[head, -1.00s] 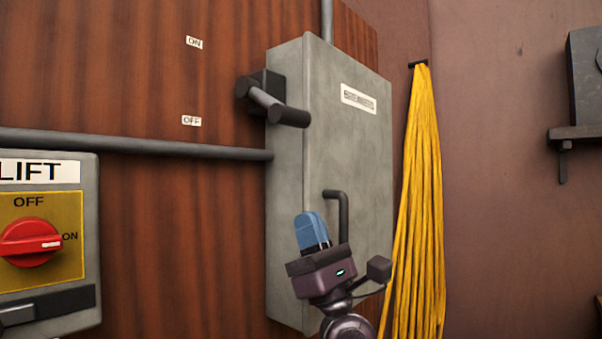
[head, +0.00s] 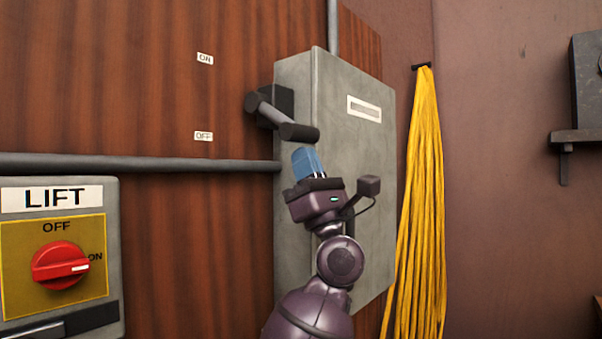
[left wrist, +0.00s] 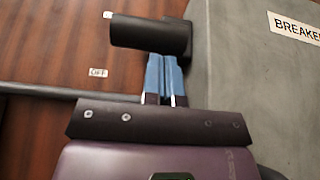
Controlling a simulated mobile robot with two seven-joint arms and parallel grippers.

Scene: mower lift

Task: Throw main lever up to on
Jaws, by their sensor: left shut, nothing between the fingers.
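The main lever (head: 284,122) is a dark handle on the left side of the grey breaker box (head: 345,150). Its bar slopes down to the right and ends in a black grip, between the heights of the ON label (head: 205,58) and the OFF label (head: 203,136). My left gripper (head: 306,160) has blue fingers, shut and empty, just below the grip. In the left wrist view the fingertips (left wrist: 164,62) reach the underside of the black grip (left wrist: 150,36); I cannot tell whether they touch. My right gripper is not in view.
A LIFT switch box (head: 60,250) with a red knob is at the lower left. A conduit (head: 140,163) runs along the wall to the breaker box. Yellow rope (head: 420,200) hangs right of the box. A dark bracket (head: 580,134) is at the far right.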

